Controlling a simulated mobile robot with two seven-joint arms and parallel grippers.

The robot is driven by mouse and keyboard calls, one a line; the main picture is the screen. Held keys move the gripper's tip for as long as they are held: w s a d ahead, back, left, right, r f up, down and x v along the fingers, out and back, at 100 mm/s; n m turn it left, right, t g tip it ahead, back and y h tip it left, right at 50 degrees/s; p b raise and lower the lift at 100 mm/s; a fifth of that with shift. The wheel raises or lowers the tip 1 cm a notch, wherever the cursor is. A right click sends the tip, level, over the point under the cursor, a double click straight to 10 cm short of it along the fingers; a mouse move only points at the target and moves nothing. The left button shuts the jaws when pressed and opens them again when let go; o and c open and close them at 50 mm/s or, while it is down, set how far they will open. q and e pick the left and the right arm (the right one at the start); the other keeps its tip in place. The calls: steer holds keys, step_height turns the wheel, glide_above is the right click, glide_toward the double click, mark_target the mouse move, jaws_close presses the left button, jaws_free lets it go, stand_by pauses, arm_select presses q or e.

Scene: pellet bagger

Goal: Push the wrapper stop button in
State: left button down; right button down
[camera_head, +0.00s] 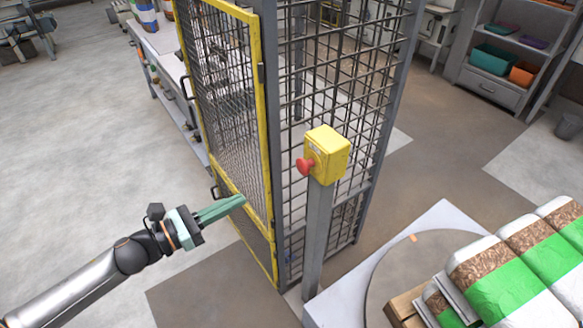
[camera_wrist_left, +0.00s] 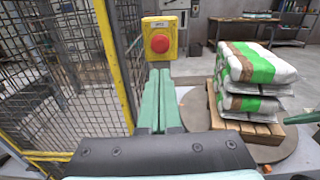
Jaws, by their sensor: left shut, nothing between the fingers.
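The wrapper stop button is a red mushroom button (camera_head: 305,166) on the left-facing side of a yellow box (camera_head: 328,154). The box sits on top of a grey post (camera_head: 317,238). My left gripper (camera_head: 243,200) is shut and empty, its green fingers pointing right, to the left of the button and a little lower in the head view. A gap shows between fingertips and button. In the left wrist view the red button (camera_wrist_left: 160,43) faces the camera, just above the shut fingertips (camera_wrist_left: 160,72).
A yellow-framed mesh gate (camera_head: 262,120) and a grey mesh fence (camera_head: 345,110) stand behind the post. At right, stacked white-green bags (camera_head: 505,288) lie on a wooden pallet on a round turntable (camera_head: 385,268).

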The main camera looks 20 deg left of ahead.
arm_select(q)
steer(key=shift+w+r+m, duration=0.1)
steer(key=shift+m, duration=0.3)
steer(key=shift+d, duration=0.1)
steer(key=p, duration=0.2)
glide_toward(300, 169)
steer(key=x, duration=0.7)
steer(key=shift+r, duration=0.1)
